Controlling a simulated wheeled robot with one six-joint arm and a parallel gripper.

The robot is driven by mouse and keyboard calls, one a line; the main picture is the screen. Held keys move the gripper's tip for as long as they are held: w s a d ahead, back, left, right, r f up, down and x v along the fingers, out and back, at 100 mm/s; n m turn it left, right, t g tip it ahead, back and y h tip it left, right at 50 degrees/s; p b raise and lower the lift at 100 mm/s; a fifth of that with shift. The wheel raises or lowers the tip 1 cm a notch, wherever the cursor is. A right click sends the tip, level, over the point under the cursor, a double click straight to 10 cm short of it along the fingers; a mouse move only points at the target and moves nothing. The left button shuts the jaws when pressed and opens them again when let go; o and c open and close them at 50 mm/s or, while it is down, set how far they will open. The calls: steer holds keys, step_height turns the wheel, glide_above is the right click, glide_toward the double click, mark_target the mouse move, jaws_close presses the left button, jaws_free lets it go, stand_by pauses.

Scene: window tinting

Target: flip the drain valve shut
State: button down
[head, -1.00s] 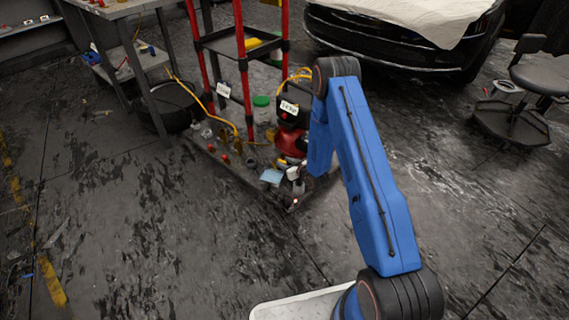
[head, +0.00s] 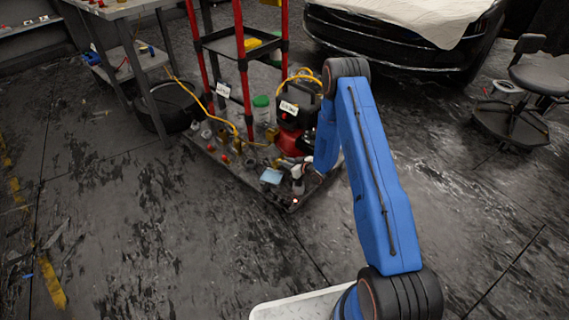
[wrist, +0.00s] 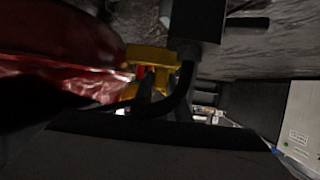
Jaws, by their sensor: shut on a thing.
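In the wrist view the red tank (wrist: 60,50) fills the left side, close to the camera. The yellow drain valve (wrist: 147,53) sits beside it, with a small red part between its yellow pieces. My gripper (wrist: 152,92) is dark and shadowed at the valve, shut on it; the exact contact is hard to see. In the head view my blue arm hides the gripper. The handle's angle cannot be told.
The cart (head: 232,172) holds several small fittings, a light blue cloth (head: 271,176), a white bottle (head: 297,180) and a green-lidded tub (head: 261,108). A red-posted rack (head: 243,75) rises behind. A stool (head: 513,115) stands right. The floor left and in front is mostly clear.

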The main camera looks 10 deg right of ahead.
steer(key=shift+w+d+n+g+y, duration=0.2)
steer(key=shift+n+g+y, duration=0.1)
steer(key=shift+n+y, duration=0.2)
steer(key=c, duration=1.7)
jaws_free()
steer(key=shift+s+d, duration=0.1)
steer(key=v, duration=1.7)
steer(key=shift+s+r, duration=0.15)
